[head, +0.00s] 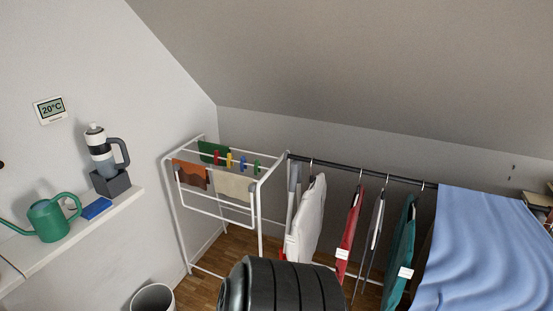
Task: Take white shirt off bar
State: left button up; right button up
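A white shirt (312,210) hangs on a hanger near the left end of a dark bar (340,166). It hangs edge-on to me, so its front is mostly turned away. Its lower part runs down behind a dark ribbed shape at the bottom of the head view. Neither of my grippers shows in the head view.
Right of the shirt hang a red garment (350,235), a hanger and a teal garment (400,250). A blue cloth (480,240) covers the right side. A drying rack (259,215) stands left. A shelf (110,212) holds a green watering can (52,218). A sloped ceiling is above.

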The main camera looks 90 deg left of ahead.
aim_at(302, 242)
jog(key=u, duration=2.4)
jog(key=i+j, duration=0.1)
jog(key=i+j+z, duration=0.1)
jog(key=i+j, duration=0.2)
jog(key=i, duration=0.2)
jog(key=i+j+z, duration=0.1)
jog(key=i+j, duration=0.2)
jog(key=i, duration=0.25)
jog(key=i+j+z, duration=0.1)
jog(key=i+j, duration=0.25)
jog(key=i, duration=0.15)
jog(key=k+l, duration=0.1)
jog(key=l, duration=0.3)
jog(key=l+u, duration=0.1)
jog(key=l, duration=0.25)
jog(key=k+l, duration=0.15)
jog(key=l, duration=0.25)
jog(key=k+l+u, duration=0.1)
jog(key=l, duration=0.25)
jog(key=k+l, duration=0.15)
jog(key=l, duration=0.2)
